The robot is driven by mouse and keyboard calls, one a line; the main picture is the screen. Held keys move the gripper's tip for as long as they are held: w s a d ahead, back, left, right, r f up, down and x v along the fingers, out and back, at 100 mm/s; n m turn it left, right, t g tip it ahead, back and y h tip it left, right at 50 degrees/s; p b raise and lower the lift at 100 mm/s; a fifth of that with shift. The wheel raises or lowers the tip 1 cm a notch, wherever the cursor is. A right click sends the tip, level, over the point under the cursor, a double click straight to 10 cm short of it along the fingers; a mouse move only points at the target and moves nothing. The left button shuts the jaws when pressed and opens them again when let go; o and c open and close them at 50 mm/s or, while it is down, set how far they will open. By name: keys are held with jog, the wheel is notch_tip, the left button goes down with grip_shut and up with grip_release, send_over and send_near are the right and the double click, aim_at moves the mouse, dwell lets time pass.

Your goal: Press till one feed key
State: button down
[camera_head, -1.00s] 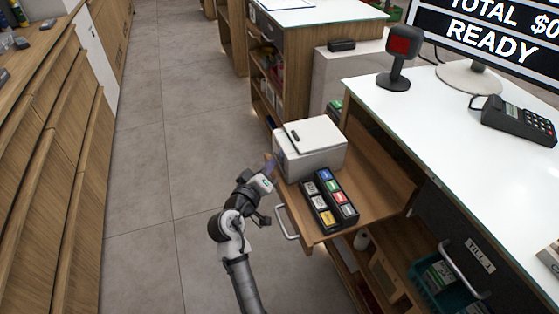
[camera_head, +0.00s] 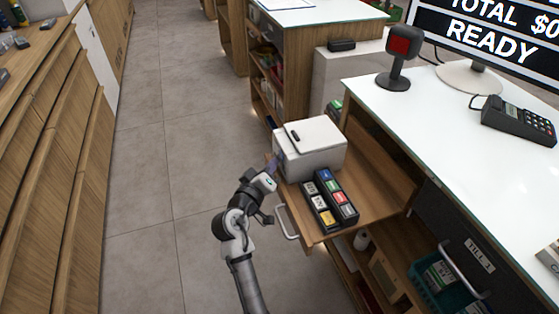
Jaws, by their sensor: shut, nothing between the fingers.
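A white box-shaped printer (camera_head: 312,158) with a small dark slot on its lid stands on a pulled-out wooden shelf (camera_head: 375,190) under the till counter. A feed key is too small to make out on it. My gripper (camera_head: 272,164) is shut and empty at the printer's left side, close to its front face. Whether the fingertips touch the printer cannot be told. The fingers are small and partly blurred in this view.
A black tray of coloured keys or boxes (camera_head: 317,213) sits in front of the printer. A metal handle (camera_head: 287,224) sticks out at the shelf's front. A card terminal (camera_head: 520,121) and scanner (camera_head: 398,62) stand on the white counter. The floor at left is free.

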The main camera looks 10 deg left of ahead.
dwell(0.4)
jog(key=shift+s+a, duration=0.4)
jog(key=shift+a, duration=0.15)
jog(key=s+a, duration=0.1)
jog(key=s+a+b, duration=0.1)
jog(key=a, duration=0.2)
jog(key=shift+s+a, duration=0.1)
jog(key=shift+s, duration=0.3)
dwell(0.7)
